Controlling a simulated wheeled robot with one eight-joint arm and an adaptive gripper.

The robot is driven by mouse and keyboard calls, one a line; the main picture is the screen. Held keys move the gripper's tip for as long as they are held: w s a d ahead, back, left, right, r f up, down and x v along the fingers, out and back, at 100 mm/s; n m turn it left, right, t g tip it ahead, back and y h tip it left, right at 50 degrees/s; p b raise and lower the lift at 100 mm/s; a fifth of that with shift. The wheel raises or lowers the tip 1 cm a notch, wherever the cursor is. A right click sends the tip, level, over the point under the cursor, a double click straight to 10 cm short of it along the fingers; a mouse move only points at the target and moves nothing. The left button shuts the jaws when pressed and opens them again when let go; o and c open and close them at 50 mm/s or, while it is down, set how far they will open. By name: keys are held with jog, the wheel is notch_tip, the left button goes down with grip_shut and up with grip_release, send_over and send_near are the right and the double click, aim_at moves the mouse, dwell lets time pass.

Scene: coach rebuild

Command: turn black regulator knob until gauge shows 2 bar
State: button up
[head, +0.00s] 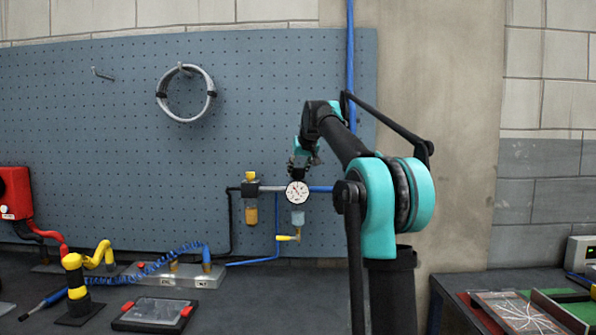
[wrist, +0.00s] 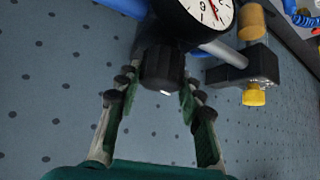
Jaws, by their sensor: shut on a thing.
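The black regulator knob (wrist: 162,68) is ribbed and sits between the fingertips of my gripper (wrist: 160,84) in the wrist view. My gripper is shut on it from both sides. In the head view my gripper (head: 301,163) reaches down to the top of the regulator, and the knob is mostly hidden there. The round white gauge (head: 297,193) faces the head camera just below my gripper, with a short red needle; its scale is too small to read. Only part of the gauge face (wrist: 211,9) shows at the top edge of the wrist view, with a red needle.
A yellow-handled valve (head: 288,238) is lower down. Blue pipes run along the grey pegboard (head: 120,130). The bench holds a coiled blue hose (head: 150,268).

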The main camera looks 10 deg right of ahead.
jog(key=n+y, duration=0.2)
jog(key=n+g+y, duration=0.1)
jog(key=n+y, duration=0.1)
jog(key=n, duration=0.1)
jog(key=shift+d+n+g, duration=0.1)
jog(key=shift+n+g, duration=0.2)
jog(key=n+g+y, duration=0.1)
jog(key=n, duration=0.1)
jog(key=n+g+y, duration=0.1)
jog(key=n+g, duration=0.1)
jog(key=n, duration=0.1)
jog(key=shift+y, duration=0.3)
jog(key=shift+n+g, duration=0.3)
jog(key=shift+n, duration=0.1)
jog(key=o, duration=1.2)
jog(key=shift+c, duration=0.2)
jog(key=shift+m, duration=0.3)
